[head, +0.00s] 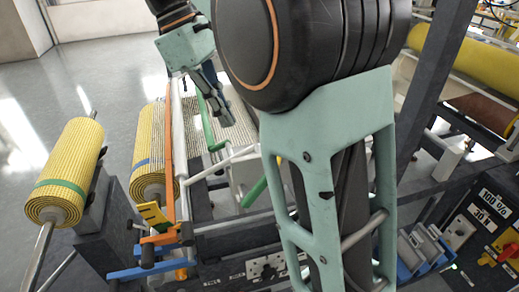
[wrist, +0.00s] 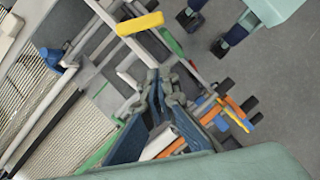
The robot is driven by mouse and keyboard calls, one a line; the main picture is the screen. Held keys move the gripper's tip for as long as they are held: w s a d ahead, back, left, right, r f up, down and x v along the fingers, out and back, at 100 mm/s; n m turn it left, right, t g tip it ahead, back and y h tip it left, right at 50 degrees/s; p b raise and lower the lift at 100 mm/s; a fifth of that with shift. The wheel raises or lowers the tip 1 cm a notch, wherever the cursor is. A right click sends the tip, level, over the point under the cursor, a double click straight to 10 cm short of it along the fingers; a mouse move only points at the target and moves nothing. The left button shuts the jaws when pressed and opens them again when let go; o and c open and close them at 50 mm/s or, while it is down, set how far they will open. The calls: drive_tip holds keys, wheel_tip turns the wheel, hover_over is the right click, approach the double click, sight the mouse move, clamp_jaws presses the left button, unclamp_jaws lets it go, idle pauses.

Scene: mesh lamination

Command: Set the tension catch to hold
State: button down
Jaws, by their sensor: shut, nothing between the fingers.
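No part in view is clearly marked as the tension catch, so I cannot tell which one it is. A small yellow plate with dark marks (head: 152,215) sits low on the frame at left, beside an orange bracket (head: 162,238) and blue bars (head: 150,268). Orange and yellow parts (wrist: 236,108) also show at the right of the wrist view. My gripper (head: 226,118) is shut and empty above the mesh bed, up and right of the yellow plate and apart from it. Its closed fingers (wrist: 158,82) show in the middle of the wrist view.
Yellow mesh rolls stand at left (head: 68,172) and beside the orange upright (head: 148,160). Pale rails and a green bar (head: 254,192) cross near my gripper.

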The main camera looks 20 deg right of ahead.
drive_tip(key=s+d+f, duration=0.3)
drive_tip(key=d+f, duration=0.3)
drive_tip(key=f, duration=0.1)
drive_tip(key=shift+s+f+b, duration=0.3)
drive_tip(key=shift+f+b, duration=0.05)
drive_tip(key=shift+b, duration=0.1)
